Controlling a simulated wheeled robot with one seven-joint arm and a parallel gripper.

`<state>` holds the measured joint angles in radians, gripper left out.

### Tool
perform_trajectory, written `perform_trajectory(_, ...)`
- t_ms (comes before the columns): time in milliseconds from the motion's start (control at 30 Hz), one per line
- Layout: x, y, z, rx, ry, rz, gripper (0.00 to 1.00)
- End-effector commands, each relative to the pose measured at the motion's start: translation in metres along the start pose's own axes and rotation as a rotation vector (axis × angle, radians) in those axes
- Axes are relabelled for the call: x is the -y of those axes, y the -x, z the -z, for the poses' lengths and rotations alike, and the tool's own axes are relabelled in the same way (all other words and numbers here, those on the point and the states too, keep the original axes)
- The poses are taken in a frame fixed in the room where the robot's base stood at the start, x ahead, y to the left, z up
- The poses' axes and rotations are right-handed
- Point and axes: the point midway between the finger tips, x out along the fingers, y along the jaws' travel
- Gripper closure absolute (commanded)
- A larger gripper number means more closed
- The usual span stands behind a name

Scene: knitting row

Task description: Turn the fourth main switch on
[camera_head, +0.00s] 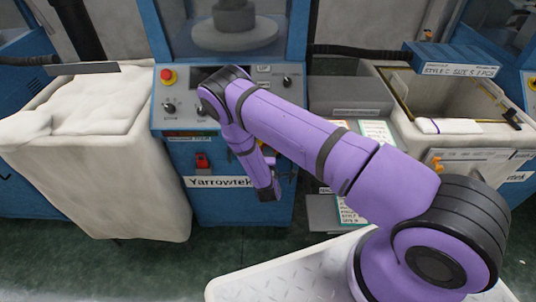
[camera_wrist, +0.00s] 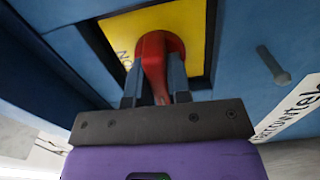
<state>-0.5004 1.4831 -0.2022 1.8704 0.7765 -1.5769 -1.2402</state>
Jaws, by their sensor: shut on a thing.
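The main switch has a red handle (camera_wrist: 153,55) on a yellow plate (camera_wrist: 193,24) in a dark square frame, seen in the wrist view. My gripper (camera_wrist: 156,92) is shut on this handle, one finger on each side of it. Part of the plate's lettering shows at its left; the rest is hidden behind the handle. In the head view my purple arm reaches down before the blue middle machine (camera_head: 170,213) labelled Yarrowtek. The jaws and the gripped handle are hidden or unclear there.
A small red part (camera_head: 202,161) is on the middle machine's front, left of my arm. A red stop button (camera_head: 168,75) sits above. A pale fabric-filled bin (camera_head: 95,165) stands left; another bin (camera_head: 400,118) stands right. A peg (camera_wrist: 272,65) sticks out near the switch.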

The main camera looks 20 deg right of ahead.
Motion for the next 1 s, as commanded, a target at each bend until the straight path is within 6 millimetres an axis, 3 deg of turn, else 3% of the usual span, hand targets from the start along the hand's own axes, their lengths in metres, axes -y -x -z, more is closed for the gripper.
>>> perform_trajectory(267, 0.0003, 0.0003, 0.0004, -0.001, -0.167, 0.001, 1.0)
perform_trajectory(1000, 0.0007, 0.0004, 0.0004, 0.0, -0.867, 0.002, 1.0)
